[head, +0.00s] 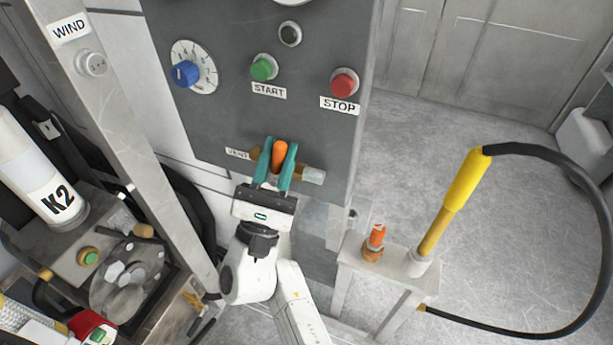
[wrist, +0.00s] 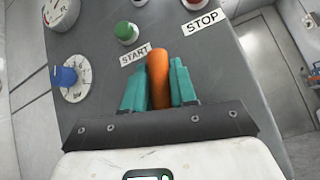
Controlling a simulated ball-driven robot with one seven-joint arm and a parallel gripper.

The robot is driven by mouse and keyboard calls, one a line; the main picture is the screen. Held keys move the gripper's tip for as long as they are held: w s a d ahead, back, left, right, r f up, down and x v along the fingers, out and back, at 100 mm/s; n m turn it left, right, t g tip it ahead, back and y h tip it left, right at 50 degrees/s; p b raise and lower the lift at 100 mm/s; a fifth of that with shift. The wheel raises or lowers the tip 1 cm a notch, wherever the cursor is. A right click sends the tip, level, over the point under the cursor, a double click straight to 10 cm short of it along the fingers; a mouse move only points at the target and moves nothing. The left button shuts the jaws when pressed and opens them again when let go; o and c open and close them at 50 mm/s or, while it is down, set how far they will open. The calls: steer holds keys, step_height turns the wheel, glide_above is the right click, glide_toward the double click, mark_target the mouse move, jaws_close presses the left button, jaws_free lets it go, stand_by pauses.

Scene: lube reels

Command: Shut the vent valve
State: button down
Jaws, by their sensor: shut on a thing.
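The vent valve (head: 313,176) sits low on the front of the grey panel, with a small label, mostly covered, at its left. Its orange handle (head: 280,151) stands between the teal fingers of my gripper (head: 277,160). In the wrist view the orange handle (wrist: 158,78) shows between both fingers of my gripper (wrist: 160,88), pointing away from the palm. My gripper is shut on the handle. The valve body is partly hidden behind the fingers, and its pale end sticks out to the right.
Above the valve are a green START button (head: 264,68), a red STOP button (head: 344,82) and a blue dial knob (head: 186,73). At right, a small stand (head: 394,262) holds another orange-topped fitting (head: 376,236) and a yellow-handled hose (head: 465,180). Open floor lies beyond.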

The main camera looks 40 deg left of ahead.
steer(key=shift+s+a+n+g+y+p, duration=0.1)
steer(key=shift+a+n+g+y+p, duration=0.2)
steer(key=shift+n+y, duration=0.6)
steer(key=shift+s+a+n+g+y+b, duration=0.15)
steer(key=shift+n+g+y, duration=0.3)
steer(key=shift+n+y, duration=0.45)
steer(key=shift+w+a+n+g+y+p, duration=0.1)
steer(key=shift+a+n+g+y+p, duration=0.2)
steer(key=shift+n+y, duration=0.6)
steer(key=shift+s+n, duration=0.1)
steer(key=shift+n, duration=0.3)
steer(key=c, duration=1)
jaws_free()
steer(key=b+v, duration=0.1)
steer(key=v, duration=0.9)
steer(key=shift+s+d+f, duration=0.25)
